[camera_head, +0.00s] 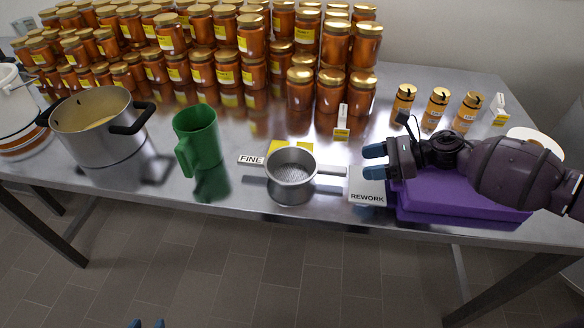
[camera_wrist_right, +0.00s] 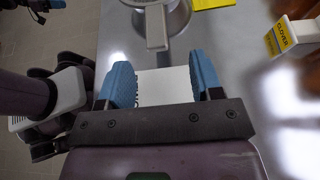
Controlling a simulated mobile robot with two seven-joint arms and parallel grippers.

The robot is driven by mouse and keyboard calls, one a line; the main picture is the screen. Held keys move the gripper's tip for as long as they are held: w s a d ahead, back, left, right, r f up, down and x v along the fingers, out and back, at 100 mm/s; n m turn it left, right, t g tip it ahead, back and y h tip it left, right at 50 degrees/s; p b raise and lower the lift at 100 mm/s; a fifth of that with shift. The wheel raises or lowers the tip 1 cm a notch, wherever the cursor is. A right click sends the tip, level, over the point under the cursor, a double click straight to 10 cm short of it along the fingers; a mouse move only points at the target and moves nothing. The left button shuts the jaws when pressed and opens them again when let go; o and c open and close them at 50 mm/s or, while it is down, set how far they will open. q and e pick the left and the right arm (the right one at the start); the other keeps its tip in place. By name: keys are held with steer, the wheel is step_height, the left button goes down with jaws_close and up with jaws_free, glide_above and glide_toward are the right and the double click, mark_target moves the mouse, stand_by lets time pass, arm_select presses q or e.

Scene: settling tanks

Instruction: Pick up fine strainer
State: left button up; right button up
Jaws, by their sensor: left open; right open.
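The fine strainer (camera_head: 290,182) is a round metal sieve standing upright near the table's front edge, beside a "FINE" label (camera_head: 250,160). Its flat handle (camera_head: 331,170) points right. My right gripper (camera_head: 374,161) is open and empty, just right of the handle's end. In the right wrist view the handle (camera_wrist_right: 156,30) lies ahead of my open fingers (camera_wrist_right: 163,82), roughly centred between them and apart from them. Only the blue fingertips of my left gripper (camera_head: 147,324) show at the bottom edge, below the table front.
A green jug (camera_head: 198,140) and a steel pot (camera_head: 98,140) stand left. Several honey jars (camera_head: 300,88) are stacked behind. Small bottles (camera_head: 437,108) stand at back right.

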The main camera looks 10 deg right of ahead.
mark_target(341, 169)
steer(key=x, duration=0.4)
steer(key=shift+w+a, duration=0.1)
steer(key=shift+a, duration=0.1)
steer(key=shift+s+p+x, duration=0.15)
steer(key=shift+p+x, duration=0.05)
steer(key=shift+x, duration=1.15)
steer(key=shift+s+p+x, duration=0.15)
steer(key=shift+x, duration=1.25)
steer(key=shift+f, duration=0.1)
steer(key=c, duration=1.1)
